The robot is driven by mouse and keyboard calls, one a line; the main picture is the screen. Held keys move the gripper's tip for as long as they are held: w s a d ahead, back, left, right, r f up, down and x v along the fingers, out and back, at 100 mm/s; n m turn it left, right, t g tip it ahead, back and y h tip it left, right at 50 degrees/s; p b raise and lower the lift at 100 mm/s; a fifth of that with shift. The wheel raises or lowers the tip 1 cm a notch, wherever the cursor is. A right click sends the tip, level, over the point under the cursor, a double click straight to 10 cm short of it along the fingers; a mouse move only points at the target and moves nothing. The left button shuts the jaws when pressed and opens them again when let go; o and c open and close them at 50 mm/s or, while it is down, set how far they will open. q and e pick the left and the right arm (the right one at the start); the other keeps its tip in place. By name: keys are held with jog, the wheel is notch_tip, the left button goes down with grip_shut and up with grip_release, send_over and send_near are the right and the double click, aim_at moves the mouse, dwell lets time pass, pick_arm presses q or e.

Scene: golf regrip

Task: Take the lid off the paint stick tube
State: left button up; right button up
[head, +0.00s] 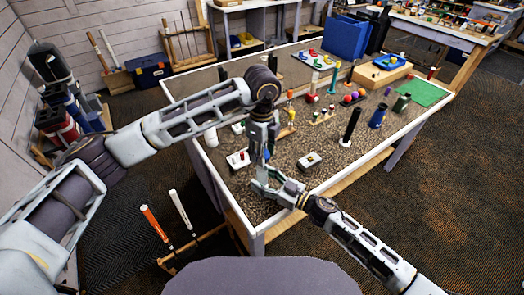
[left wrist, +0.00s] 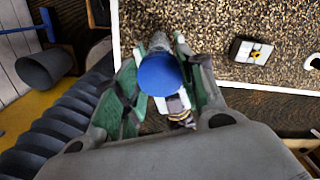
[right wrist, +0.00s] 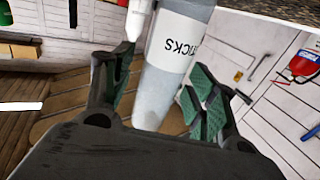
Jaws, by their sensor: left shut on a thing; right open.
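The paint stick tube (right wrist: 172,70) is a grey cylinder with a white label reading "STICKS". In the right wrist view it stands slightly tilted between the spread fingers of my right gripper (head: 263,178), which is open around it. Its blue lid (left wrist: 160,74) shows from above in the left wrist view, between the green-padded fingers of my left gripper (head: 260,158). My left gripper is shut on the lid end, above my right gripper. In the head view the grippers hide most of the tube. I cannot tell whether lid and tube are joined.
The white-rimmed worktable (head: 333,180) has a speckled top. A small white block (head: 308,160) lies right of my grippers, with another (head: 237,159) to their left. A black upright cylinder (head: 350,126) and a dark blue cup (head: 379,116) stand further right. A green mat (head: 424,92) lies at the far right.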

jog(key=shift+v, duration=5.4)
jog(key=shift+s+d, duration=0.1)
jog(key=shift+d, duration=0.1)
jog(key=shift+d, duration=0.1)
